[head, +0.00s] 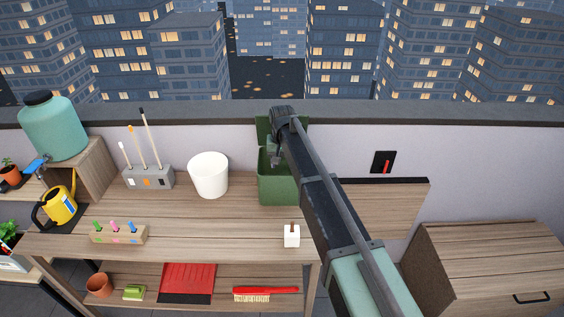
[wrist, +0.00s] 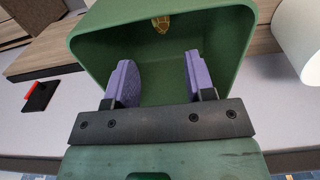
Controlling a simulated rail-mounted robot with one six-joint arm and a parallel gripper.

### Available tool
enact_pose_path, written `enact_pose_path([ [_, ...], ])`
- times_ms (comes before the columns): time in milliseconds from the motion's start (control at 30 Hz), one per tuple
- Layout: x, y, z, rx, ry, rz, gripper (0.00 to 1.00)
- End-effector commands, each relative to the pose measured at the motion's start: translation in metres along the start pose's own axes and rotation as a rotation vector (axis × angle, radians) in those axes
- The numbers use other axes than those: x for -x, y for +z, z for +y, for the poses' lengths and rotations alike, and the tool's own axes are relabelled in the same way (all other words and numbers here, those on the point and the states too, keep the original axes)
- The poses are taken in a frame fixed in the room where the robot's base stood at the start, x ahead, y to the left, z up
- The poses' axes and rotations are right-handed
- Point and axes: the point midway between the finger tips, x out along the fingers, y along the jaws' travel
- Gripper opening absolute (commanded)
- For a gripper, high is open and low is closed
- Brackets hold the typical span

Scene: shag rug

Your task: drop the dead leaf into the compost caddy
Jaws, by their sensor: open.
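The green compost caddy (head: 277,190) stands at the back of the wooden bench with its lid (head: 263,129) raised. In the wrist view the caddy (wrist: 85,50) opens in front of my gripper (wrist: 157,72). My two purple fingers are spread apart with nothing between them, at the caddy's mouth. The dead leaf (wrist: 161,23), small and yellow-brown, shows inside the caddy, apart from the fingers. In the head view my gripper (head: 273,157) is over the caddy opening, partly covered by my arm, and the leaf is not visible there.
A white pot (head: 208,175) stands left of the caddy, and a small white block (head: 291,236) lies in front. A grey holder (head: 148,177) with upright sticks and a wooden block with colored pegs (head: 118,233) are further left. The bench middle is clear.

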Motion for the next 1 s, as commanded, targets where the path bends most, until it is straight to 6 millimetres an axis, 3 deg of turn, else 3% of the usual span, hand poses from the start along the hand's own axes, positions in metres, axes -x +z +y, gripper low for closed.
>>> enact_pose_path([
  [33, 0.012, 0.0, 0.0, 0.0, 0.0, 0.0, 0.49],
  [200, 0.009, 0.003, 0.003, -0.001, 0.0, 0.0, 0.49],
  [300, 0.009, 0.03, 0.027, -0.009, 0.0, 0.0, 0.49],
  [367, 0.009, 0.064, 0.055, -0.018, 0.0, 0.0, 0.49],
  [467, 0.009, 0.146, 0.113, -0.036, 0.001, -0.001, 0.49],
  [533, 0.009, 0.212, 0.15, -0.051, 0.001, -0.001, 0.49],
  [600, 0.009, 0.268, 0.175, -0.06, 0.001, 0.0, 0.49],
  [700, 0.009, 0.314, 0.194, -0.069, 0.001, 0.0, 0.49],
  [800, 0.009, 0.325, 0.2, -0.07, 0.001, 0.0, 0.49],
  [1000, 0.009, 0.321, 0.2, -0.069, 0.001, -0.001, 0.49],
])
